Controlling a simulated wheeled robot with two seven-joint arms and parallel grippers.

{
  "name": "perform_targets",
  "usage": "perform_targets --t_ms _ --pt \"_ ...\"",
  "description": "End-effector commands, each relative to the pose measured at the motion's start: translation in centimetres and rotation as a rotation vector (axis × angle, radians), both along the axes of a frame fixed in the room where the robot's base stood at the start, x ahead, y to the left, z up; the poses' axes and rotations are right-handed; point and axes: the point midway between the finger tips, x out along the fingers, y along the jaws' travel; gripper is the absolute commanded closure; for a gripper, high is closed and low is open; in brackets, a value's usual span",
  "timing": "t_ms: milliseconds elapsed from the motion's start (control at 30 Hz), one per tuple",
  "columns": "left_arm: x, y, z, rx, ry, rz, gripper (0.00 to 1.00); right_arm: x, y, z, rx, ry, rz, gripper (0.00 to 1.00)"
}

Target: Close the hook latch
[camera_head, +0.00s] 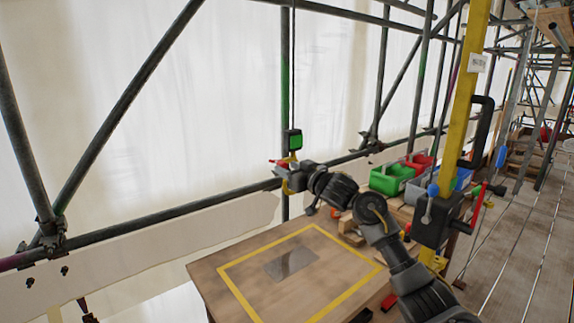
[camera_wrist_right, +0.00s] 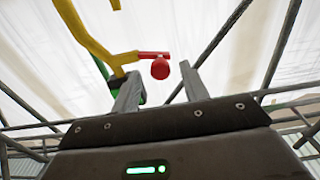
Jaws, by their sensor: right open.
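A yellow hook (camera_head: 293,158) hangs under a green block (camera_head: 294,140) on a dark line in the head view. Its red latch (camera_head: 279,162) sticks out to the left there. In the right wrist view the yellow hook (camera_wrist_right: 88,38) comes in from the top left, and the red latch (camera_wrist_right: 160,66) with its round knob points right, apart from a yellow tip (camera_wrist_right: 115,5) at the top. My right gripper (camera_wrist_right: 160,85) is open, with the knob showing between and just above its fingertips. Contact cannot be told. In the head view the right gripper (camera_head: 287,178) is just below the hook. My left gripper is not in view.
A wooden table (camera_head: 205,275) with a yellow-taped square and a grey plate (camera_head: 290,264) lies below. Green (camera_head: 391,179) and red bins stand to the right. A yellow post (camera_head: 462,100) rises at the right. Scaffold tubes (camera_head: 285,90) run behind the hook.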

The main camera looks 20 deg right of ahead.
Motion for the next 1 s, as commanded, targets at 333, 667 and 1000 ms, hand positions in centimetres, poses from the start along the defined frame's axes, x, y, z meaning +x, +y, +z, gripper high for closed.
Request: perform_targets --t_ms 333,667,1000 --pt "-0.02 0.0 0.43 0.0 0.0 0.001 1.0 1.26 0.5 -0.05 -0.002 -0.001 -0.001 0.55" --pt "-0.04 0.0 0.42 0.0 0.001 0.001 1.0 1.23 0.5 -0.07 -0.002 -0.001 0.0 0.83" --pt "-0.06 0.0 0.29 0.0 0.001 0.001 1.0 1.21 0.49 -0.18 -0.015 -0.006 -0.001 1.0"
